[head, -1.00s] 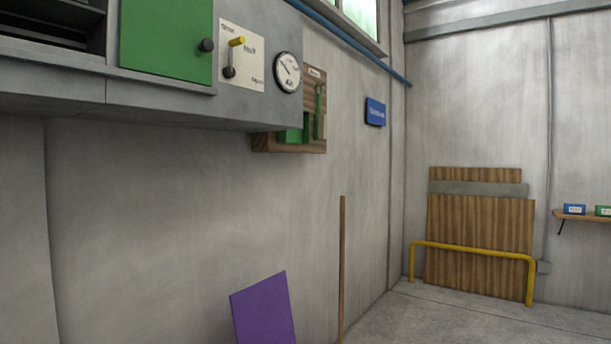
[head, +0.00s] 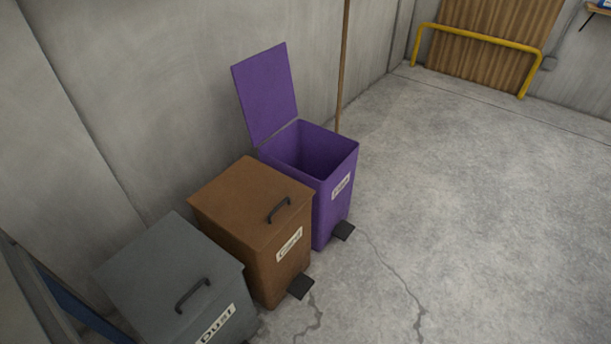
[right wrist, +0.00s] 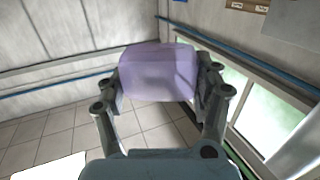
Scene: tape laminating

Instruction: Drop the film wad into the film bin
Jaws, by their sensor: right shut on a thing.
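The purple film bin (head: 333,190) stands against the wall in the head view, with its lid (head: 265,92) raised and its inside looking empty where I can see in. A pale purple, see-through film wad (right wrist: 160,72) is in the right wrist view. My right gripper (right wrist: 160,80) is shut on it, one finger on each side. The right gripper and the wad are not in the head view, so their distance from the bin cannot be told. My left gripper is in neither view.
A brown lidded bin (head: 243,215) stands beside the film bin, and a grey lidded bin (head: 165,275) beside that; both are shut. A wooden pole (head: 343,60) leans behind the film bin. The concrete floor (head: 450,200) to the right is clear, up to a yellow rail (head: 480,39).

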